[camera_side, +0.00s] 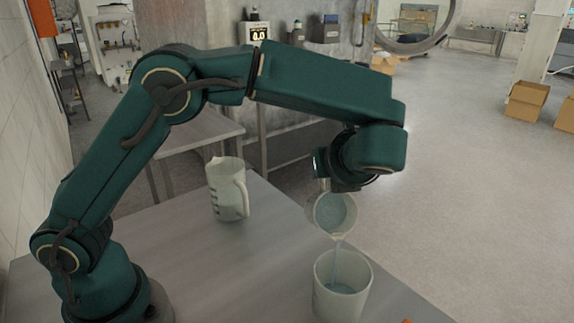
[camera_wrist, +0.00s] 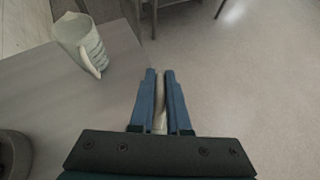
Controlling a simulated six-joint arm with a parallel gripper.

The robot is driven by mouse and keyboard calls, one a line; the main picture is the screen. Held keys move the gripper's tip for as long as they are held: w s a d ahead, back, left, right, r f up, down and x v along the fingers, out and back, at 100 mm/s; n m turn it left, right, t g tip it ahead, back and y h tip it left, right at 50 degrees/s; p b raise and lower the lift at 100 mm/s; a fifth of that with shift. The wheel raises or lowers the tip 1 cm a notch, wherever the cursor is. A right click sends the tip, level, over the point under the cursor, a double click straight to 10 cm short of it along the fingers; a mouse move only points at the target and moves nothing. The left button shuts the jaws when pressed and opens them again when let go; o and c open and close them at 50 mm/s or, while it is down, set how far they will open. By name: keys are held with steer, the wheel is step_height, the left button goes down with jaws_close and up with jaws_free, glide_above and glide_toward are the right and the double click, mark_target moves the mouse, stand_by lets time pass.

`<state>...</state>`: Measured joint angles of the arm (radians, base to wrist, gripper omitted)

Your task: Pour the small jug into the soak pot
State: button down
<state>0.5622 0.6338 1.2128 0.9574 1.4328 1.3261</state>
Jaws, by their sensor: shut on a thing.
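The small jug (camera_side: 330,212) is tilted above the soak pot in the side view, its mouth toward the camera. Bluish liquid shows in it, and a thin stream runs from its lip into the pot. The soak pot (camera_side: 342,272) is a pale open pot standing upright near the table's front edge, with some liquid inside. My gripper (camera_wrist: 160,74) is shut on the small jug; in the wrist view a pale strip, apparently its handle, shows between the blue fingers. The gripper's fingers are mostly hidden in the side view.
A larger pale jug with dark markings (camera_side: 228,189) stands upright on the grey table (camera_side: 185,270), left of the pot; it also shows in the wrist view (camera_wrist: 80,42). An orange thing (camera_side: 406,321) shows at the bottom edge. The table between jug and pot is clear.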

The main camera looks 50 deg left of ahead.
steer(key=shift+s+d+r+t+y, duration=0.3)
steer(key=shift+d+r+t+y, duration=0.15)
steer(key=shift+r+y, duration=0.3)
steer(key=shift+s+d+r+t+y, duration=0.25)
steer(key=shift+d+r+y, duration=0.1)
steer(key=shift+d+y, duration=0.1)
